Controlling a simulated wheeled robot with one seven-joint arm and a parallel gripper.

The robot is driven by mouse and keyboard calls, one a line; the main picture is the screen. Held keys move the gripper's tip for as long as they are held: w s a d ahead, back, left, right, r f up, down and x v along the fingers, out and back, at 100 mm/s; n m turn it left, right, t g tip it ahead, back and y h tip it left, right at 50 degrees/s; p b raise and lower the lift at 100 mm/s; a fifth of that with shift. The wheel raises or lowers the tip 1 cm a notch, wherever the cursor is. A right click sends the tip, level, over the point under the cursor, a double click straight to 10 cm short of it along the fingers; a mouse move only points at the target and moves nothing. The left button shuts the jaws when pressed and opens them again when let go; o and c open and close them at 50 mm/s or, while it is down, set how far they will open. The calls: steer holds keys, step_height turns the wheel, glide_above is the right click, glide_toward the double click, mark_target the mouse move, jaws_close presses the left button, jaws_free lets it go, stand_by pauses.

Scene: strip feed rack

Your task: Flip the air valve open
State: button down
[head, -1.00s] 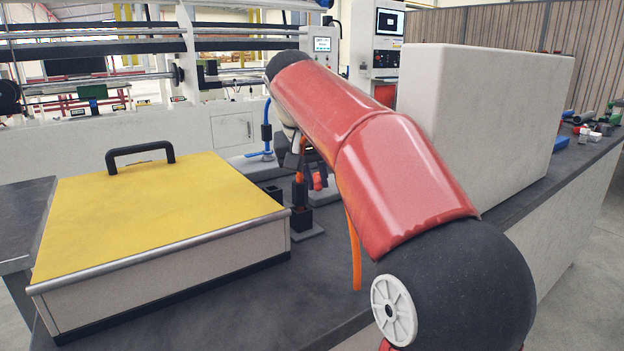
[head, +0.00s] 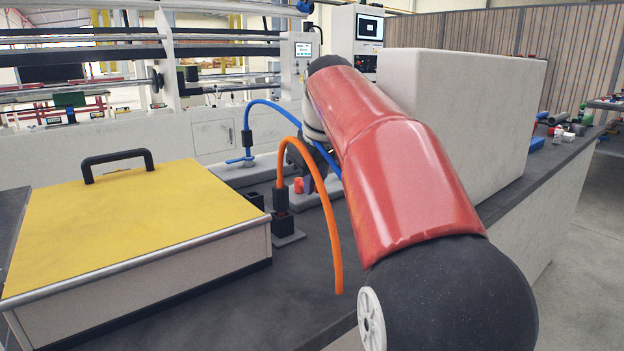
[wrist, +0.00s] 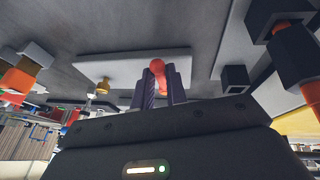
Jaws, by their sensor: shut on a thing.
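The red handle of the air valve (wrist: 158,68) shows in the wrist view between the two fingertips of my gripper (wrist: 162,80), which is shut on it. It stands over a pale flat plate (wrist: 120,68). In the head view a red piece (head: 299,186) shows beside the dark fingers of my gripper (head: 313,180), low behind the orange hose. My red arm hides part of this area. The fingers hide the handle's lower part, and I cannot tell how far the valve is turned.
An orange hose (head: 330,222) arches from a black block (head: 284,222) close left of my gripper. A blue hose (head: 274,106) runs behind. A yellow-topped box (head: 130,218) stands left, a large pale block (head: 460,115) right. The dark bench top (head: 290,290) is clear in front.

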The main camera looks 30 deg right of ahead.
stand_by(0.4)
steer(key=c, duration=1.4)
jaws_free()
steer(key=p+v, duration=0.1)
steer(key=v, duration=0.6)
steer(key=shift+s+r, duration=0.2)
steer(key=shift+r, duration=0.15)
